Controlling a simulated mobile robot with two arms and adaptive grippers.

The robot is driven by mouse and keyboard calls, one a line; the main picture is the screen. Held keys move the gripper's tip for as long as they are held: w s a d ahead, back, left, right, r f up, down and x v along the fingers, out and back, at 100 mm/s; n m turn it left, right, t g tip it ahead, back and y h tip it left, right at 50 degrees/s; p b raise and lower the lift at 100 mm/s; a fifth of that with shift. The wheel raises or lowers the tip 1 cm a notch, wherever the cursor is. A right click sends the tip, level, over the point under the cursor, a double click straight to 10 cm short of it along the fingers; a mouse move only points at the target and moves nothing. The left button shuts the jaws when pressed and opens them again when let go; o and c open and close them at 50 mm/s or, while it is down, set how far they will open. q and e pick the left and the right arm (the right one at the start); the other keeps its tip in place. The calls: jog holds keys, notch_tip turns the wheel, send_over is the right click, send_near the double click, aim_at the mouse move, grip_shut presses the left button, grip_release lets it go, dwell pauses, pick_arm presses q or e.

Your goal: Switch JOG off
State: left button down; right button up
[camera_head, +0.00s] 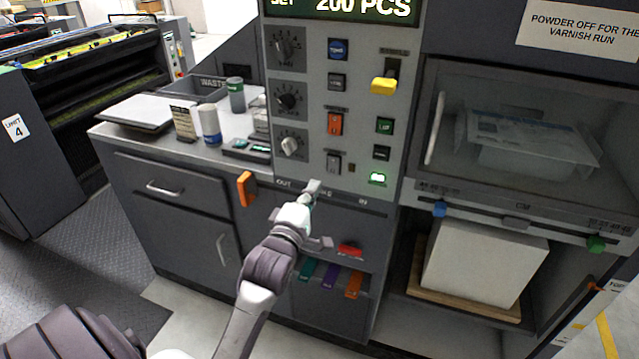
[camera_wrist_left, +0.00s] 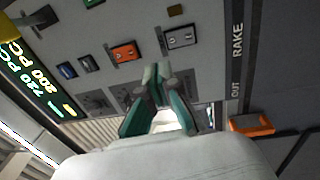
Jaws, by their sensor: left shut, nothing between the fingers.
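The grey control panel (camera_head: 310,85) carries several small switches with labels too small to read surely, so I cannot tell which is JOG. A grey rocker (camera_head: 333,162) sits low on it, below an orange rocker (camera_head: 335,123). In the left wrist view the grey rocker (camera_wrist_left: 180,37) and the orange rocker (camera_wrist_left: 125,52) lie just beyond the fingertips. My left gripper (camera_head: 313,187) is shut and empty in front of the panel's lower edge, below the grey rocker. Its fingertips (camera_wrist_left: 157,72) are together in the left wrist view. My right gripper is out of view.
Three knobs (camera_head: 288,99) line the panel's left side. An orange handle (camera_head: 246,188) juts out left of my gripper. A red button (camera_head: 350,249) is below.

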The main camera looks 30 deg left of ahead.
pick_arm(q)
jog(key=shift+r+v, duration=0.25)
jog(key=shift+v, duration=0.95)
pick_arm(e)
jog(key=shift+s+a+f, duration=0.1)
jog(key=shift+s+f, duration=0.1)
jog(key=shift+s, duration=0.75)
pick_arm(q)
jog(key=shift+f, duration=0.1)
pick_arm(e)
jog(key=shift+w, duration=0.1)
